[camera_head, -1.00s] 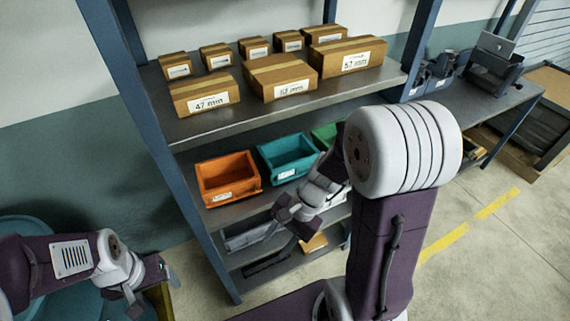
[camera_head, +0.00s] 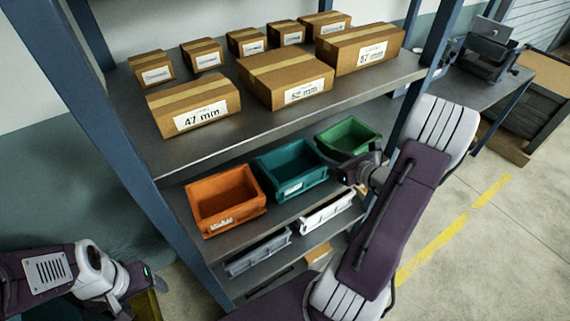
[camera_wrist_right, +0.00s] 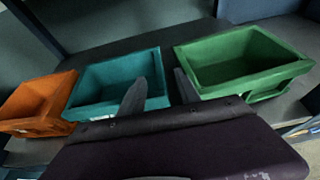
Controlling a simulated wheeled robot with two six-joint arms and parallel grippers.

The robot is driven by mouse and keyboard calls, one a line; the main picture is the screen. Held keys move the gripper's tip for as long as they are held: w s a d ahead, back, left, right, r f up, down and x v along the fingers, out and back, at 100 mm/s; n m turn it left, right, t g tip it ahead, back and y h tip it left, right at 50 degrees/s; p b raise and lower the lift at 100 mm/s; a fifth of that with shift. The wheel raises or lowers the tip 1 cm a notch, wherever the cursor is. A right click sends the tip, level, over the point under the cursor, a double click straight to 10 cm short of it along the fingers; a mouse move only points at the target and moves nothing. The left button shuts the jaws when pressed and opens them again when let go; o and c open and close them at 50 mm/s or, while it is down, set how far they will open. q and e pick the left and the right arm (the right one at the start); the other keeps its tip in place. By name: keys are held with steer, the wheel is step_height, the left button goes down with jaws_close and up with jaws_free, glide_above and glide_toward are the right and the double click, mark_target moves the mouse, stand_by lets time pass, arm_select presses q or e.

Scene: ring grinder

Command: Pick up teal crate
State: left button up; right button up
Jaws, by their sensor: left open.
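The teal crate (camera_head: 290,170) sits on the middle shelf between an orange crate and a green crate. It is open-topped and has a white label. In the right wrist view the teal crate (camera_wrist_right: 90,100) is ahead and left. My right gripper (camera_head: 338,168) is at its right side in the head view. In the right wrist view my right gripper (camera_wrist_right: 160,90) is open, its fingers apart, with the crate's right wall appearing between them. I cannot tell whether they touch it. My left gripper (camera_head: 145,281) is low at the left, away from the shelf, open.
The orange crate (camera_head: 225,199) stands left and the green crate (camera_head: 348,137) right, close to my right gripper. Several cardboard boxes (camera_head: 290,82) stand on the shelf above (camera_head: 215,130). Grey and white bins (camera_head: 258,252) are below. A blue upright (camera_head: 125,150) bounds the rack at left.

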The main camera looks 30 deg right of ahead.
mark_target(317, 150)
steer(key=x, duration=0.3)
steer(key=shift+w+p, duration=0.1)
steer(key=shift+p, duration=0.25)
steer(key=shift+w+f, duration=0.2)
steer(key=shift+w, duration=0.3)
steer(key=p+x, duration=0.1)
steer(key=x, duration=0.3)
steer(key=shift+w+a+f, duration=0.1)
steer(key=shift+w+a, duration=0.05)
steer(key=shift+w, duration=0.2)
steer(key=shift+s, duration=0.2)
jaws_close()
arm_select(q)
steer(key=shift+s+d+r, duration=0.1)
steer(key=shift+s+r, duration=0.15)
steer(key=shift+r, duration=0.8)
